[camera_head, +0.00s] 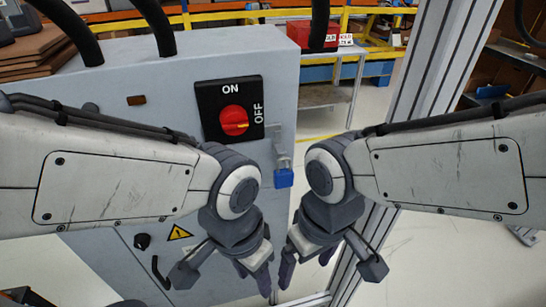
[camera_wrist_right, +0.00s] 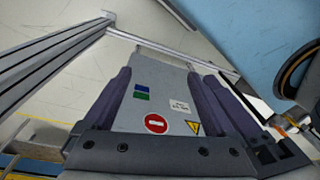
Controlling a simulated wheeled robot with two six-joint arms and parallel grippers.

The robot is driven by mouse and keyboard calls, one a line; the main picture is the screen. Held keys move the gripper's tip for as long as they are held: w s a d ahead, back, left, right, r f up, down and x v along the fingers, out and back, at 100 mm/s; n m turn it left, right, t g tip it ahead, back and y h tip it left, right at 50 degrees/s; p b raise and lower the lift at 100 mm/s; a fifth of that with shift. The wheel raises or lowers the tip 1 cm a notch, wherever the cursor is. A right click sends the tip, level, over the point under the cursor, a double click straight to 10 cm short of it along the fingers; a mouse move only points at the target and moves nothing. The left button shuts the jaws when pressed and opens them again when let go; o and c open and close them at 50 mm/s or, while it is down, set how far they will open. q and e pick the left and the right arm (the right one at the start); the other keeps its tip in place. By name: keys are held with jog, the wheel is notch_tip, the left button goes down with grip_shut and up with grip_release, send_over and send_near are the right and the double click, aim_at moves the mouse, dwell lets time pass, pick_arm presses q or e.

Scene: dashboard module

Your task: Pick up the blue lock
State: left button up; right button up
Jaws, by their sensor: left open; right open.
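The blue lock (camera_head: 284,178) is small and hangs from a metal hasp (camera_head: 283,160) at the right edge of the grey cabinet's front, in the head view. My left gripper (camera_head: 224,276) is open and empty, pointing down, below and left of the lock. My right gripper (camera_head: 331,268) is open, below and right of the lock. Neither gripper touches the lock. In the right wrist view the two dark fingers (camera_wrist_right: 160,80) are spread apart with nothing held, and I cannot make out the lock there.
The grey cabinet (camera_head: 150,70) carries a red ON/OFF rotary switch (camera_head: 234,120) left of the lock. A metal frame post (camera_head: 425,65) stands to the right. In the wrist view, a grey panel with signs (camera_wrist_right: 160,98) shows beyond the fingers. Floor space lies behind.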

jog(key=w+a+r+m+p, duration=0.35)
jog(key=w+r+p, duration=0.45)
jog(key=w+r, duration=0.4)
notch_tip(320, 180, up, 2)
jog(key=m+h+p, duration=0.1)
jog(key=m+p, duration=0.1)
jog(key=p, duration=0.1)
send_over(285, 160)
jog(key=shift+a+r, duration=0.1)
jog(key=shift+a, duration=0.05)
notch_tip(285, 160, down, 4)
jog(key=shift+f, duration=0.2)
notch_tip(285, 160, down, 4)
jog(key=shift+f+p, duration=0.1)
jog(key=shift+p, duration=1.1)
jog(key=shift+f, duration=0.6)
grip_shut()
jog(key=shift+r, duration=0.1)
